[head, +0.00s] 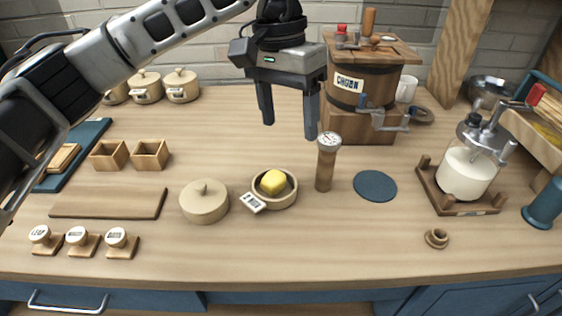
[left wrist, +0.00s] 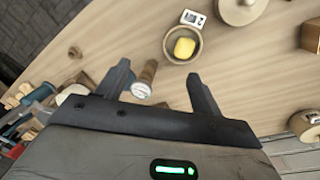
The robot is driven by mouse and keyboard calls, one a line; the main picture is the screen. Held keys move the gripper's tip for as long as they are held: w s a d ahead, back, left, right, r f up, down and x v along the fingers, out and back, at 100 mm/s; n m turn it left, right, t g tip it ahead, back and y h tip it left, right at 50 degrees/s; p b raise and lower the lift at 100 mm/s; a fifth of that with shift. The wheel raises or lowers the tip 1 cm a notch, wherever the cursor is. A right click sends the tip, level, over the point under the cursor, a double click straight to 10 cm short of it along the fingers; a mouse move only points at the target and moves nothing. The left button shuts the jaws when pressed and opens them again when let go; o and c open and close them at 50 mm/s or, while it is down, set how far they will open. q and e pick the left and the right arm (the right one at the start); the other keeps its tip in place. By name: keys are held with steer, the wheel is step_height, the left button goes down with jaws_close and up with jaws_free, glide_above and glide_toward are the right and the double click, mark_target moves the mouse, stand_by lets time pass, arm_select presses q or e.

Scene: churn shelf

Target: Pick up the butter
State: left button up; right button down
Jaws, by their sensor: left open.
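The butter (head: 273,182) is a small yellow block. It lies in a round beige dish (head: 284,200) on the wooden counter, with a small white tag on the dish's front left. In the left wrist view the butter (left wrist: 184,47) shows in its dish beyond my fingertips. My left gripper (head: 290,128) is open and empty. It points down, well above the counter and behind the dish in the head view. It also shows in the left wrist view (left wrist: 163,85). My right gripper is in neither view.
A wooden churn (head: 365,85) stands at the back. A blue round mat (head: 375,186) lies at right.

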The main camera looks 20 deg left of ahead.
arm_select(q)
steer(key=w+a+r, duration=0.1)
steer(key=a+r, duration=0.1)
steer(key=y, duration=0.1)
glide_above(273, 178)
steer(key=shift+t, duration=0.3)
steer(key=f, duration=1)
steer(key=shift+s+d+f+p, duration=0.2)
steer(key=shift+p, duration=0.2)
steer(key=shift+w+a+f+p, duration=0.1)
steer(key=shift+f+p, duration=0.25)
steer(key=shift+f, duration=1.05)
steer(key=shift+w+a+f+p, duration=0.1)
steer(key=shift+f+p, duration=0.2)
steer(key=shift+f, duration=1.05)
steer(key=c, duration=1)
